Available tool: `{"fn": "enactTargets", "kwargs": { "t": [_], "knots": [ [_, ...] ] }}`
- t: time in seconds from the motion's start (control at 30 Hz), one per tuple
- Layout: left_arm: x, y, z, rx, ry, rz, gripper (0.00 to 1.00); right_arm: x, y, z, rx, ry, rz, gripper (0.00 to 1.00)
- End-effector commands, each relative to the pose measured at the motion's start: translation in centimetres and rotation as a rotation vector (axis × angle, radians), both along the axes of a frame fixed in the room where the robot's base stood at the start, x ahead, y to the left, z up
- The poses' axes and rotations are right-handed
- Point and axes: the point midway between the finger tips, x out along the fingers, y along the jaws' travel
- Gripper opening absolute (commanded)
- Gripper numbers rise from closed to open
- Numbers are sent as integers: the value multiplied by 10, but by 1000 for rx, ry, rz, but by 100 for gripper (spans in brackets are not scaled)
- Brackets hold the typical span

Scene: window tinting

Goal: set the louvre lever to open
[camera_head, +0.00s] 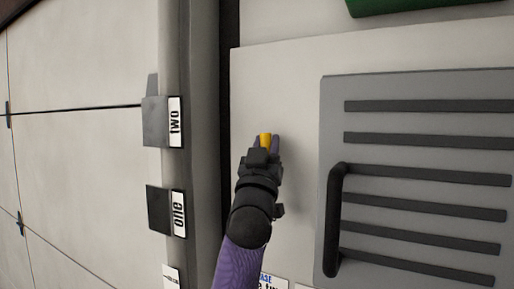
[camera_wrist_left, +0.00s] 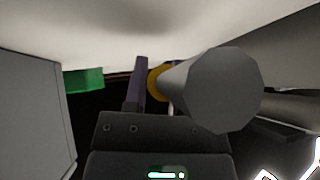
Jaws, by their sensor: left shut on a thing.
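My left gripper (camera_head: 266,143) is in front of the pale wall panel, left of the louvre. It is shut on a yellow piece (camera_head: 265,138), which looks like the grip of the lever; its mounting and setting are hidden. In the left wrist view, yellow (camera_wrist_left: 157,82) shows beside the gripper finger (camera_wrist_left: 141,84), partly behind a thick grey cylinder (camera_wrist_left: 222,92). I cannot tell whether that cylinder is part of the lever. The grey louvre panel (camera_head: 333,100) has several dark slats (camera_head: 430,140). My right gripper is not in view.
A dark upright handle (camera_head: 335,220) stands out from the louvre panel's left side. Dark blocks with labels "two" (camera_head: 175,122) and "one" (camera_head: 180,213) are on the post at left. A partly hidden label (camera_head: 272,282) is low beside my arm. A green thing (camera_head: 415,4) is at the top.

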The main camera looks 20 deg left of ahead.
Motion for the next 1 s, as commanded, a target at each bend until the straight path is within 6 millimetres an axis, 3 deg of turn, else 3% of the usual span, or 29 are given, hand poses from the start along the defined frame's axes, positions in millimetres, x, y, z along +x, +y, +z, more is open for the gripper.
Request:
{"fn": "enactTargets", "kwargs": {
  "t": [0.77,0.8,0.93,1.0],
  "knots": [
    [-1,-9,1,93,-8,0,0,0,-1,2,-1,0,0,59],
    [-1,-9,1,93,-8,0,38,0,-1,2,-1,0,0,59],
    [-1,-9,1,92,-8,0,66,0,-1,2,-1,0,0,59],
    [-1,-9,1,92,-8,-1,67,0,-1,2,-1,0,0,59]
  ]
}}
